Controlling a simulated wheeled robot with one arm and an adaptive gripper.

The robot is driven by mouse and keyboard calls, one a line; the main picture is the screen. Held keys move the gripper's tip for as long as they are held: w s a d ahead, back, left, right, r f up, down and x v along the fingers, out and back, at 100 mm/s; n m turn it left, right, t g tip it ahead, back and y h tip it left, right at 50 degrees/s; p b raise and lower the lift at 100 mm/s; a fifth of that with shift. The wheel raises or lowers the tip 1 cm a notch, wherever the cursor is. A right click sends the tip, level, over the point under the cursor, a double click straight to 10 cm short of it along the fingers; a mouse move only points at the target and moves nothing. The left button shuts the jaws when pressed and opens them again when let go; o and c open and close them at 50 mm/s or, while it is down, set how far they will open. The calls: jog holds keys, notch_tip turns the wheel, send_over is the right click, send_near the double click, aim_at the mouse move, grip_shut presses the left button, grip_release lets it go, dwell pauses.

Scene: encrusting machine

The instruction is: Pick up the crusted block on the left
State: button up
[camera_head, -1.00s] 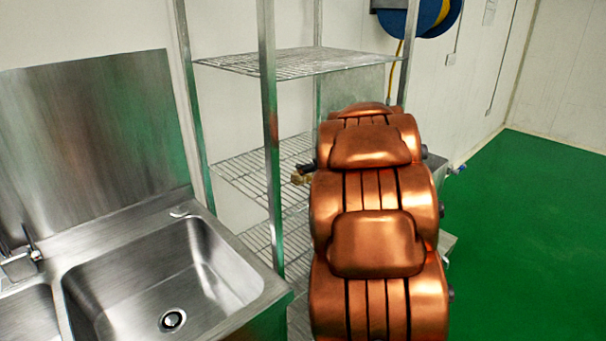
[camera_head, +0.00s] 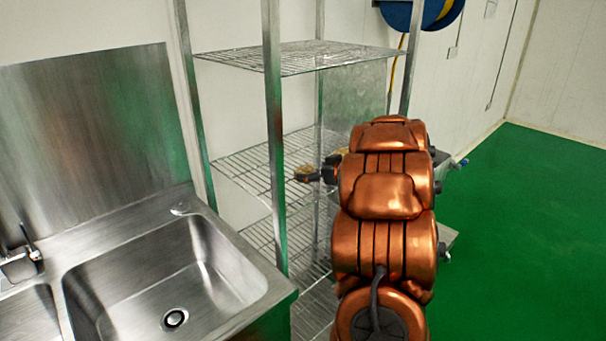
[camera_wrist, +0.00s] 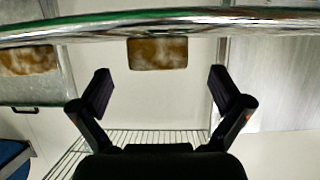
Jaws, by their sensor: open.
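A brown crusted block (camera_wrist: 157,53) with pale patches shows in the wrist view, centred ahead of my gripper (camera_wrist: 163,89). A second crusted block (camera_wrist: 27,60) lies at the left edge of that view, which looks upside down. My gripper's two dark fingers are spread wide and empty, with the first block apart from them. In the head view, a tan block (camera_head: 305,171) sits at the middle shelf of the rack, close to my dark gripper (camera_head: 322,175). Another tan block (camera_head: 338,154) shows just behind, partly hidden by my arm.
The wire rack (camera_head: 273,150) has metal posts and several shelves; its upper shelf (camera_head: 300,58) is empty. A metal bar (camera_wrist: 150,27) crosses the wrist view by the blocks. A steel sink (camera_head: 170,280) stands left. Green floor (camera_head: 530,230) is clear at right.

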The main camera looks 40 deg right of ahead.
aim_at(310, 172)
jog(key=shift+p+x, duration=0.45)
jog(key=shift+x, duration=1.95)
jog(key=shift+s+d+f, duration=0.1)
jog(key=c, duration=1.3)
